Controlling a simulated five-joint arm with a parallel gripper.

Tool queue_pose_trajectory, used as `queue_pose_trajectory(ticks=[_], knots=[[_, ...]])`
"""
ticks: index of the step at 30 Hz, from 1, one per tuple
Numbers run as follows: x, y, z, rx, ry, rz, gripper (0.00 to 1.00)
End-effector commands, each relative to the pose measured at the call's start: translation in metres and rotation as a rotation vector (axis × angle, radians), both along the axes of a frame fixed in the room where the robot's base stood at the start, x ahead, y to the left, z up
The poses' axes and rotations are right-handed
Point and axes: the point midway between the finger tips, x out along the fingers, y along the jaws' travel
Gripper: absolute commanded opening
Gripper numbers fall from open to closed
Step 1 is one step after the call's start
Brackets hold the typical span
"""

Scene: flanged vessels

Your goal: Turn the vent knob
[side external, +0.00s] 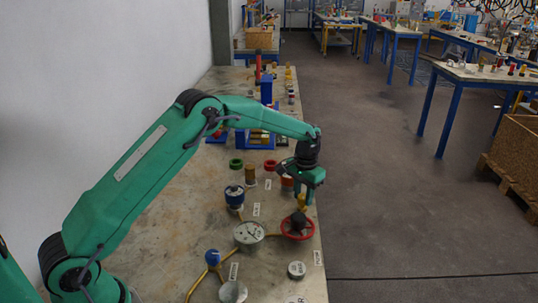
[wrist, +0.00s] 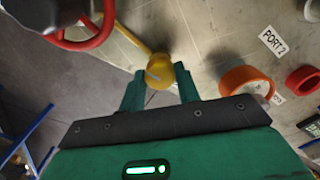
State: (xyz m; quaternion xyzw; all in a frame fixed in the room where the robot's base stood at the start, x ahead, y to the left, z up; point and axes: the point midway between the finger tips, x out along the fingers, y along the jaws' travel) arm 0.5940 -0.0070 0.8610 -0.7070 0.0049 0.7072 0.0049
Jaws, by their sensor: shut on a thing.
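A yellow knob (wrist: 160,71) sits between the two green fingers of my gripper (wrist: 160,84) in the wrist view, at the end of a yellow pipe. No readable label marks it as the vent knob. In the side view the yellow knob (side external: 302,201) shows just below my gripper (side external: 304,193), near the table's right edge. My gripper points down and is shut on this knob. The inner faces of the fingers are partly hidden, and the knob's turn angle is hard to tell.
A red handwheel (side external: 298,225) stands close in front of the knob. An orange ring-shaped part (wrist: 247,79) and a red ring (wrist: 303,80) lie to the right in the wrist view.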

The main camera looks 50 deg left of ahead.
Motion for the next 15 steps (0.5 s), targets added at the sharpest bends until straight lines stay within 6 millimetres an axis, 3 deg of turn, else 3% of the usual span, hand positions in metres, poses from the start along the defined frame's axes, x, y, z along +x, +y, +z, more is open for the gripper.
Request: queue_pose_trajectory(ticks=[10, 11, 13, 15], knots=[[-0.0004, -0.0001, 0.002, 0.0, 0.001, -0.003, 0.09], [-0.0003, -0.0001, 0.002, 0.0, 0.001, -0.003, 0.38], [-0.0002, -0.0001, 0.0019, 0.0, 0.001, -0.003, 0.52], [-0.0002, -0.0001, 0.0015, 0.0, 0.0, -0.003, 0.54]])
